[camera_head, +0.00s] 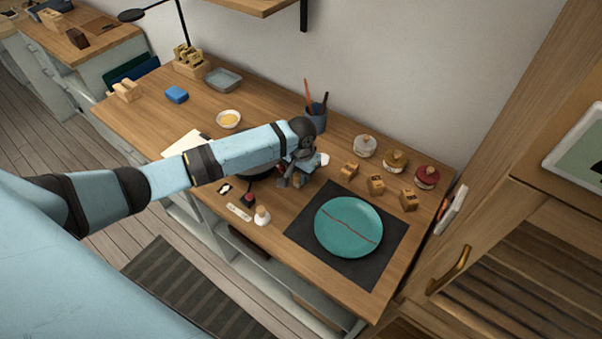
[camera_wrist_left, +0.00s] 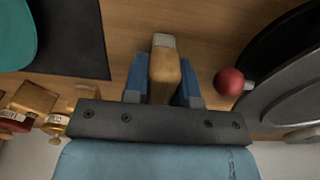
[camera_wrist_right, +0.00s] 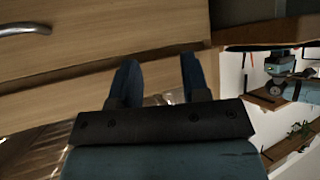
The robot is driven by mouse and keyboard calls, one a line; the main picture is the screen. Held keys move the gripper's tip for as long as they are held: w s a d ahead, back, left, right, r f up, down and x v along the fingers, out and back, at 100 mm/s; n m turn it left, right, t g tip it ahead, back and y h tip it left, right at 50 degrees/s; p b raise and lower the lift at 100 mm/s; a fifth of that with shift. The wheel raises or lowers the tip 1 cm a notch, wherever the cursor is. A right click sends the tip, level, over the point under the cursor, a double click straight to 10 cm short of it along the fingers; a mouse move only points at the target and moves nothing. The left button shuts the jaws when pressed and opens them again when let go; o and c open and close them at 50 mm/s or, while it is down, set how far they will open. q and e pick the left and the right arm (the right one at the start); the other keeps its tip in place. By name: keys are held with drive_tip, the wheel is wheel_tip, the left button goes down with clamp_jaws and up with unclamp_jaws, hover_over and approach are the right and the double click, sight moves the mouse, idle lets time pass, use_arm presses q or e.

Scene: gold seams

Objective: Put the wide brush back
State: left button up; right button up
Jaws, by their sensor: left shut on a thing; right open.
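My left gripper (camera_head: 291,181) is low over the workbench, between the dark round disc and the dark mat. It is shut on a wooden piece with a pale grey end, which looks like the wide brush (camera_wrist_left: 164,72). The brush sits between the blue fingers in the left wrist view; in the head view the gripper mostly hides it. A blue-grey cup (camera_head: 316,120) with a red and a dark handle standing in it is just behind the gripper. My right gripper (camera_wrist_right: 160,68) is open and empty, in front of a wooden drawer.
A teal plate (camera_head: 348,227) with a reddish seam lies on the dark mat (camera_head: 300,232). Several small wooden blocks (camera_head: 375,184) and lidded jars (camera_head: 395,160) stand right of the gripper. A red knob (camera_wrist_left: 230,82) is beside the brush. A yellow-filled bowl (camera_head: 229,119) is further left.

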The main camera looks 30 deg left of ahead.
use_arm(q)
drive_tip(key=shift+f, duration=0.2)
drive_tip(key=o, duration=0.6)
drive_tip(key=shift+c, duration=0.2)
wheel_tip(320, 180, up, 12)
drive_tip(key=shift+r, duration=0.15)
drive_tip(key=shift+s, duration=0.1)
idle(0.4)
